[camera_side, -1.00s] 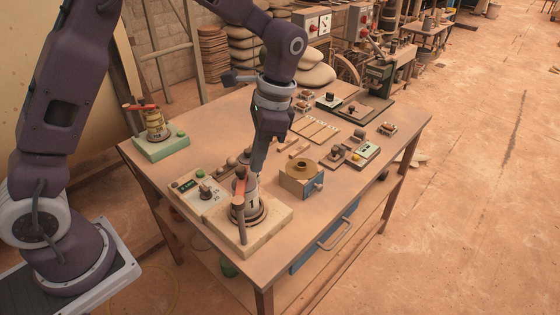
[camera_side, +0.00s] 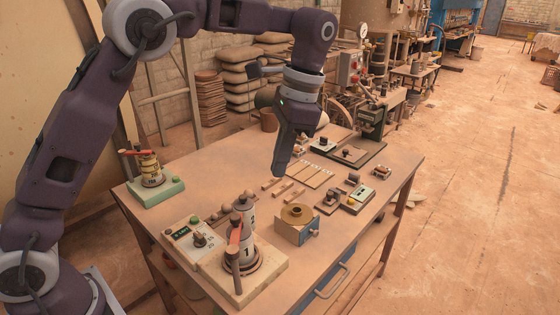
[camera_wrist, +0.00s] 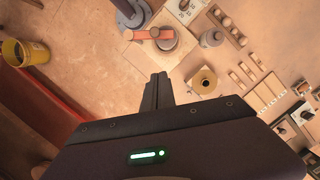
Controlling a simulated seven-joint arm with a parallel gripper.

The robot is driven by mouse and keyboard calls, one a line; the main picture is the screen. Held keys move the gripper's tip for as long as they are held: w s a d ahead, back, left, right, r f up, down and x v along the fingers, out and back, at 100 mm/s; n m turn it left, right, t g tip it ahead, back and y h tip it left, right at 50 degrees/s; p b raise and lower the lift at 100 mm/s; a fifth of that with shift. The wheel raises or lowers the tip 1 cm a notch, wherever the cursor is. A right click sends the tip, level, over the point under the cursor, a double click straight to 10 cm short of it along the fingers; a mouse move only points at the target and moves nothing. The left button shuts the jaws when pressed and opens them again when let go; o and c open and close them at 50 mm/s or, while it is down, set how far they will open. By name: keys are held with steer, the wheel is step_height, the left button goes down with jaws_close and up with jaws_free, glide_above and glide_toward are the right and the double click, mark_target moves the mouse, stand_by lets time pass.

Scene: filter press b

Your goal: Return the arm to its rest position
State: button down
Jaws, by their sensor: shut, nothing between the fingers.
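My gripper (camera_side: 280,172) is shut and empty. It hangs in the air above the middle of the table, pointing down. In the wrist view its closed fingers (camera_wrist: 157,78) point toward the press with the red-orange lever. The wooden table (camera_side: 215,170) stands below. The press with the number 1 (camera_side: 247,255) stands on a pale base at the front of the table, apart from my gripper. It also shows in the wrist view (camera_wrist: 163,38). A grey and white cylinder (camera_side: 243,208) stands at the press in the side view.
A second press on a green base (camera_side: 153,180) is at the back left. A control box (camera_side: 190,240), a slotted board (camera_side: 310,173) and small devices (camera_side: 358,198) lie around. Air above is clear.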

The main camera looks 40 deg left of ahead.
steer(key=s+a+r+n+t+h, duration=0.1)
steer(key=s+a+r+n+t, duration=0.15)
steer(key=s+r, duration=0.4)
steer(key=s+a+f+n+t, duration=0.1)
steer(key=s+n+t, duration=0.1)
steer(key=s, duration=0.7)
steer(key=s+a+f+n+t, duration=0.1)
steer(key=s+f+n+t, duration=0.1)
steer(key=s, duration=0.8)
steer(key=shift+a+f+t+h, duration=0.25)
steer(key=shift+a+t+h, duration=0.1)
steer(key=shift+t, duration=0.3)
steer(key=shift+n, duration=0.25)
